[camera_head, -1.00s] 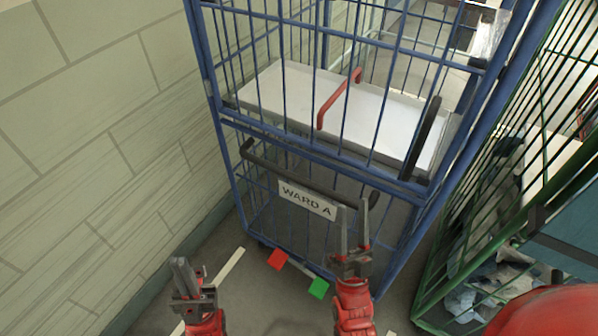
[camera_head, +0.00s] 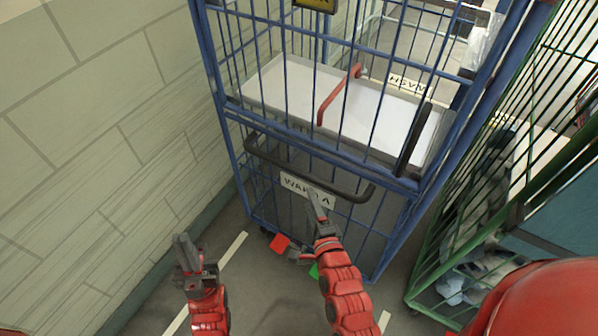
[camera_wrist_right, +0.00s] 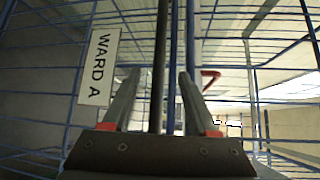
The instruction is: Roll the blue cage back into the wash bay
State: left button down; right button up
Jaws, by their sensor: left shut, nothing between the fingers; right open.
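The blue cage (camera_head: 300,139) stands upright in the middle of the head view, beside the pale wall. A "WARD A" label (camera_head: 294,184) and a black handle bar (camera_head: 262,158) are on its near side. The label also shows in the right wrist view (camera_wrist_right: 98,66). My right gripper (camera_head: 318,203) is open just below the handle bar, covering part of the label. In the right wrist view a dark bar (camera_wrist_right: 159,60), which looks like the handle, runs between its fingers, not clamped. My left gripper (camera_head: 182,243) is shut and empty at the lower left, away from the cage.
A red pedal (camera_head: 279,243) and a partly hidden green pedal (camera_head: 314,271) are at the cage's foot. A green cage (camera_head: 424,268) holding cloth stands close on the right. The block wall (camera_head: 90,150) bounds the left. White lines (camera_head: 233,249) mark the floor.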

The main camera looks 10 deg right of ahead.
aim_at(301, 177)
jog(key=w, duration=0.4)
jog(key=w+a+f, duration=0.1)
jog(key=w, duration=0.7)
jog(key=shift+w+a+f, duration=0.25)
jog(key=shift+a+f, duration=0.05)
jog(key=shift+f, duration=0.05)
jog(key=shift+c, duration=0.2)
grip_shut()
dwell(0.6)
